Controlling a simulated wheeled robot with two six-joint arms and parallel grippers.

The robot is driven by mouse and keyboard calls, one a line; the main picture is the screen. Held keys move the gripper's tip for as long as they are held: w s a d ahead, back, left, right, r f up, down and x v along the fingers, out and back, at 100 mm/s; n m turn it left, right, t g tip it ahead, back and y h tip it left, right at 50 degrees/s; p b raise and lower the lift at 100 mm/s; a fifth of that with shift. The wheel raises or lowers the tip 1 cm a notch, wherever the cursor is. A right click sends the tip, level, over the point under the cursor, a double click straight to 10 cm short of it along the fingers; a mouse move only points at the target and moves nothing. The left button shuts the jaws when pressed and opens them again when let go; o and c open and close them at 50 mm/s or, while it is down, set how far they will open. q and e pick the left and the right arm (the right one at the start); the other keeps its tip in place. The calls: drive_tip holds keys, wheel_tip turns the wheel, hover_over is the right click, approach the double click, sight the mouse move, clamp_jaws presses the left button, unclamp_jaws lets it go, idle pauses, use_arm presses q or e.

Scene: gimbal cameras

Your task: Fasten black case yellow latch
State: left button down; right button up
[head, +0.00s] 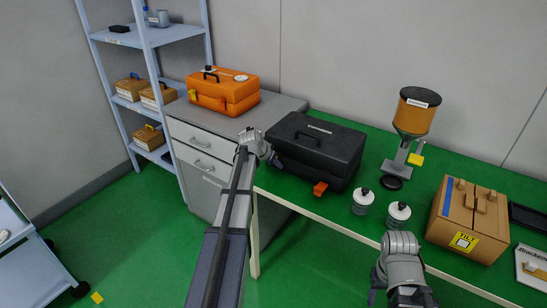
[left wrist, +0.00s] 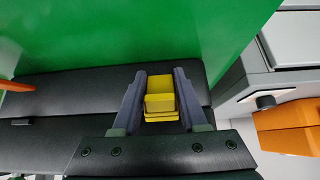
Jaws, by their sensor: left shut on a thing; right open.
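The black case (head: 318,145) stands on the green-topped bench, its lid down. An orange latch (head: 320,189) sticks out at its front right; it also shows at the left edge of the left wrist view (left wrist: 16,86). My left gripper (head: 264,148) is at the case's front left corner. In the left wrist view its two fingers (left wrist: 160,76) are shut on the yellow latch (left wrist: 159,103) at the case's edge. In the head view that latch is hidden behind the gripper. My right gripper (head: 401,268) is open and away from the case, near the bench's front edge.
An orange case (head: 223,91) stands on the grey drawer cabinet (head: 203,146) to the left. Two lidded jars (head: 363,201) stand right of the black case. A hopper (head: 415,112), a wooden box (head: 467,220) and a dark tray (head: 530,219) stand further right.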

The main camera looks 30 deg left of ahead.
use_arm(q)
drive_tip(key=shift+w+r+g+p, duration=0.15)
drive_tip(key=shift+w+g+p, duration=0.05)
drive_tip(key=shift+g+p, duration=0.45)
drive_tip(key=c, duration=0.6)
unclamp_jaws()
drive_tip(key=shift+o, duration=0.2)
drive_tip(key=shift+s+r, duration=0.1)
drive_tip(key=p+v, duration=0.6)
drive_tip(key=v, duration=0.1)
drive_tip(key=shift+r+p, duration=0.3)
drive_tip(key=shift+p, duration=0.1)
